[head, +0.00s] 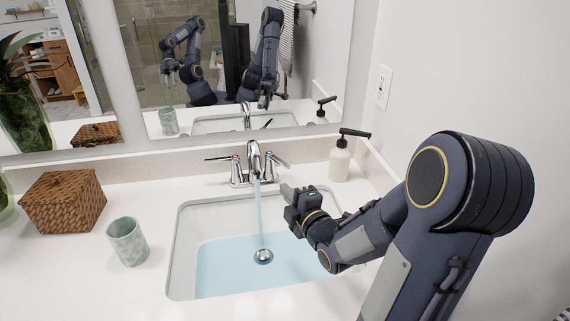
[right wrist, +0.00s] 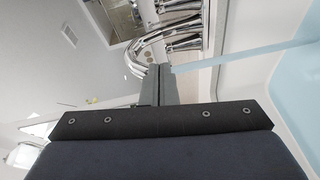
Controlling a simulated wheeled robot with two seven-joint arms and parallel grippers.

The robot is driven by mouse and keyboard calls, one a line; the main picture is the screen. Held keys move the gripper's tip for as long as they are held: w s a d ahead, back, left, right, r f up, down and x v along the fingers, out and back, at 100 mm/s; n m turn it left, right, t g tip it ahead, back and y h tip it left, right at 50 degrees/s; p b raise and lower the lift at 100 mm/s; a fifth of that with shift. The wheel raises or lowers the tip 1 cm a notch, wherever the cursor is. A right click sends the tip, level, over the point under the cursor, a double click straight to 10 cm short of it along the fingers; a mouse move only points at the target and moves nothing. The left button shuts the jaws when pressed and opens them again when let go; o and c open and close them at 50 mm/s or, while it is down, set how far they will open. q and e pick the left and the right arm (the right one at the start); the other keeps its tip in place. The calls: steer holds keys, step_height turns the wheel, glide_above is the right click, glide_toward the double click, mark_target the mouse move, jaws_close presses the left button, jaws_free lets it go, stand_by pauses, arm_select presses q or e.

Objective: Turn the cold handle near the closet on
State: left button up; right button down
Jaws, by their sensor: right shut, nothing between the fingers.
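The chrome faucet (head: 254,158) stands behind the sink, with a lever on each side. The left lever (head: 222,159) has a red mark at its base, and the right lever (head: 278,162) has a blue mark. Both point outward. A stream of water (head: 261,215) runs from the spout into the basin. My right gripper (head: 287,191) is shut and empty, over the sink's back edge, in front of the right lever and apart from it. In the right wrist view its closed fingers (right wrist: 158,84) are near the chrome fittings (right wrist: 175,38). My left gripper shows only as a small mirror reflection.
The sink (head: 184,250) holds pale blue water. A soap dispenser (head: 339,160) stands right of the faucet near the side wall. A green cup (head: 128,242) and a wicker box (head: 64,200) stand on the left counter. A mirror (head: 215,60) rises behind. No closet is identifiable.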

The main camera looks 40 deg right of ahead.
mark_target(286, 166)
steer(key=w+d+p, duration=0.3)
steer(key=w+d, duration=0.2)
steer(key=w, duration=0.4)
steer(key=shift+w+d+f, duration=0.35)
steer(key=shift+f, duration=0.1)
steer(key=shift+d+f+b, duration=0.25)
steer(key=shift+d+b, duration=0.6)
steer(key=shift+b, duration=0.4)
steer(key=shift+s+d+r, duration=0.1)
steer(key=shift+d+r, duration=0.05)
steer(key=shift+r, duration=0.1)
